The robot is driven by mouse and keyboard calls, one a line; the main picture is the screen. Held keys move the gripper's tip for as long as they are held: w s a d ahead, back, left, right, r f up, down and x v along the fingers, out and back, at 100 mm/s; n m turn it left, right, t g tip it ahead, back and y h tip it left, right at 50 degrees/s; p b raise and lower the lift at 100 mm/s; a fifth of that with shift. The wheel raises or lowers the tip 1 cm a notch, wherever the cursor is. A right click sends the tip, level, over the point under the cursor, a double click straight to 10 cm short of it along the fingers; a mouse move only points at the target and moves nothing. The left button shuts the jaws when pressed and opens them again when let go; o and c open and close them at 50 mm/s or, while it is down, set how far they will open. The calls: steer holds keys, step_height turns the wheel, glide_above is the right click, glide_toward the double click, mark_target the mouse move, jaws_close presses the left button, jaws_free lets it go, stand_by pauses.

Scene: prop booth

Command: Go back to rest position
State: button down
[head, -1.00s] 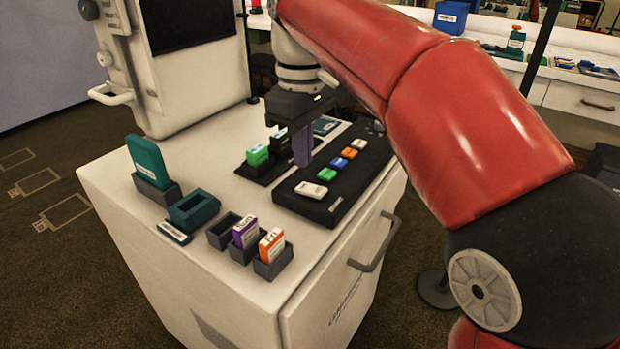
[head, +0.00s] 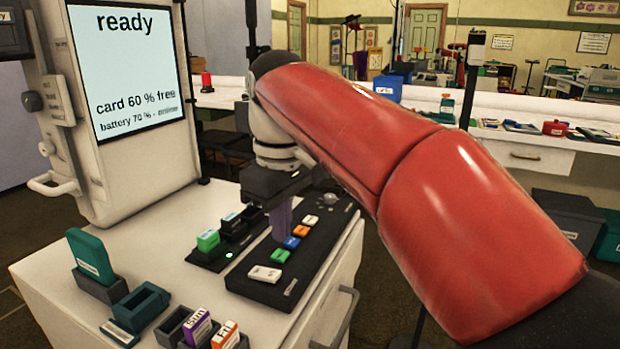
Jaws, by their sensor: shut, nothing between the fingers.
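My gripper (head: 281,224) hangs from my red arm, pointing down over the black control panel (head: 263,291) on the white cabinet. Its purple-grey fingers are together with nothing seen between them. The fingertips are close behind the panel's coloured keys; whether they touch the panel I cannot tell. The panel has a white key (head: 265,273), a green key (head: 280,256), a blue key (head: 292,242) and orange and white keys farther back. The lit screen (head: 128,72) reads "ready", "card 60 % free" and a battery line.
Left of the panel, a black holder (head: 203,258) carries a green block (head: 208,240). A teal block (head: 90,256) stands in a grey holder. An empty teal holder (head: 142,306) and purple and orange labelled blocks (head: 225,335) are in front. A long white counter stands behind.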

steer(key=s+d+f+m+t, duration=0.1)
steer(key=s+d+f+m, duration=0.15)
steer(key=d, duration=0.35)
steer(key=s+d+f+m+t, duration=0.1)
steer(key=s+d+f+m, duration=0.15)
steer(key=d, duration=0.35)
steer(key=s+d+f+m+t, duration=0.3)
steer(key=s+d+f+m, duration=0.3)
steer(key=s+d+f, duration=0.3)
step_height(320, 180, down, 2)
steer(key=shift+s+d+f+m, duration=0.2)
steer(key=shift+d+f+m, duration=0.1)
steer(key=shift+m, duration=0.1)
